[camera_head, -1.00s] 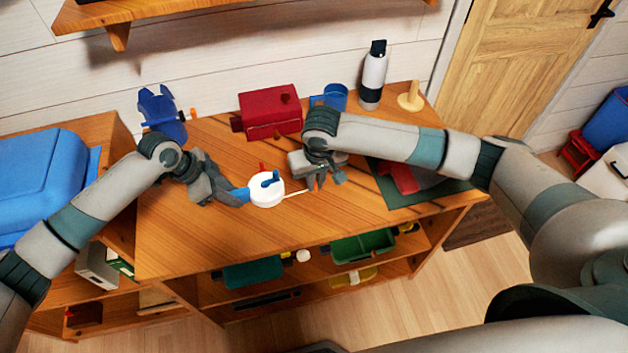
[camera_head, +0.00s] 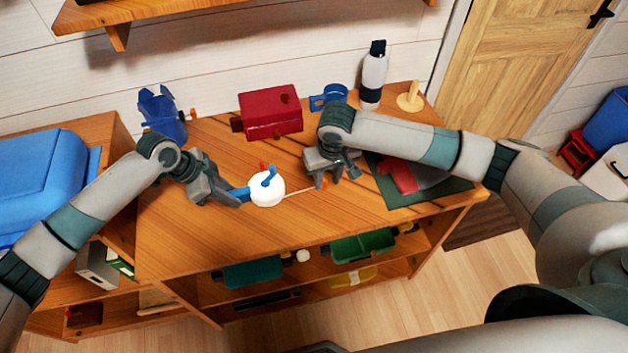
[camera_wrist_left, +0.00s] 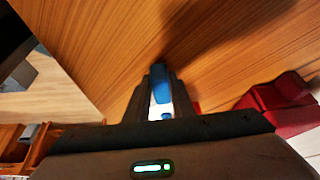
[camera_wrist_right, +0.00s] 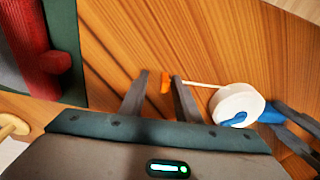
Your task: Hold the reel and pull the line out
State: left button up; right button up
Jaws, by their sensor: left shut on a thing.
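The white reel (camera_head: 267,188) has a blue crank (camera_head: 269,177) and a red part on top. A blue handle (camera_head: 240,193) sticks out of its left side. My left gripper (camera_head: 238,197) is shut on that handle. In the left wrist view the handle (camera_wrist_left: 160,82) shows between the fingers. A thin pale line (camera_head: 300,190) runs out to the right of the reel and ends in an orange tab (camera_wrist_right: 165,82). My right gripper (camera_wrist_right: 159,76) is open, its fingers apart, with the tab between the tips, closer to the right finger.
A red box (camera_head: 270,112), a blue mug (camera_head: 330,97), a bottle (camera_head: 373,75) and a wooden stand (camera_head: 410,100) are at the back. A blue object (camera_head: 162,112) stands back left. A red item (camera_head: 398,176) lies on a dark green mat (camera_head: 440,190). The front table is clear.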

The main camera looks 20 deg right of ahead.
jog(key=shift+a, duration=0.15)
jog(key=shift+r, duration=0.2)
jog(key=r, duration=0.3)
jog(key=s+r, duration=0.1)
jog(key=r, duration=0.1)
jog(key=shift+r, duration=0.25)
